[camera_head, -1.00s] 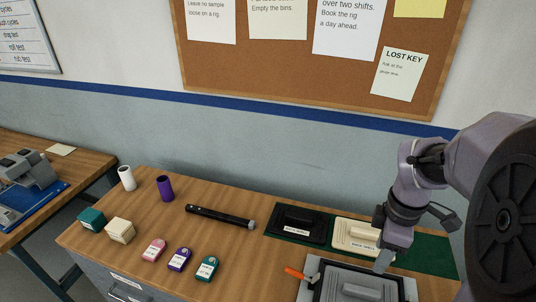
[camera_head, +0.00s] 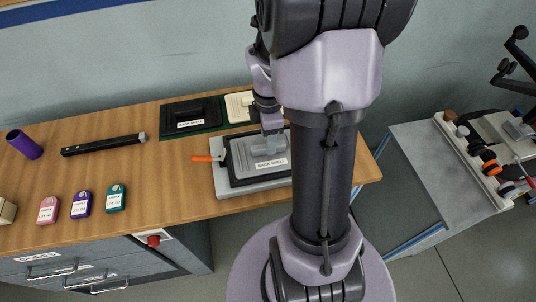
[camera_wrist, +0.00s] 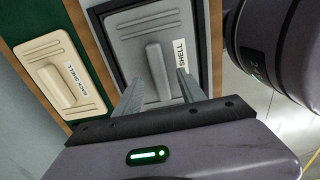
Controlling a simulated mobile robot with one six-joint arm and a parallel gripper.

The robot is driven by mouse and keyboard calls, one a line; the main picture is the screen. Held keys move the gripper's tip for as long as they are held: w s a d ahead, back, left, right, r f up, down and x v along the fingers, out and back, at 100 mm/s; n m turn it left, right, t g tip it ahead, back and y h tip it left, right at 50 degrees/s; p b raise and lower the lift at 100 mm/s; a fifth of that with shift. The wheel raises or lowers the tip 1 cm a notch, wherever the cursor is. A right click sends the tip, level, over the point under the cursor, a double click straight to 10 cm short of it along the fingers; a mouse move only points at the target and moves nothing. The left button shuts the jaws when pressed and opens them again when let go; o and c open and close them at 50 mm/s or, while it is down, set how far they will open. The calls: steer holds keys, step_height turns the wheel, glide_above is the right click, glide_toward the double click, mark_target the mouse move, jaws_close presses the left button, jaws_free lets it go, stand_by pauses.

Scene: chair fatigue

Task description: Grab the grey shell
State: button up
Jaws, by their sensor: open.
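The grey shell (camera_head: 240,172) is a flat panel with a raised grip bar and a white label reading BACK SHELL. It lies in a dark-edged grey fixture (camera_head: 222,188) on the wooden bench, partly hidden by my arm. In the wrist view the grey shell (camera_wrist: 133,52) fills the top middle. My gripper (camera_wrist: 159,78) is open and empty, pointing at it, with one finger on each side of the raised bar. In the head view my gripper (camera_head: 270,140) is over the shell. Whether the fingers touch it cannot be told.
A cream back shell (camera_head: 236,108) and a black one (camera_head: 183,112) lie on a green mat behind the fixture. An orange-handled lever (camera_head: 203,158) sticks out left. A black rod (camera_head: 103,145) and small coloured blocks lie further left. A side bench (camera_head: 440,175) stands right.

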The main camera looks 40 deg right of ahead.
step_height(320, 180, down, 3)
steer(key=shift+r, duration=0.3)
steer(key=shift+c, duration=0.9)
jaws_close()
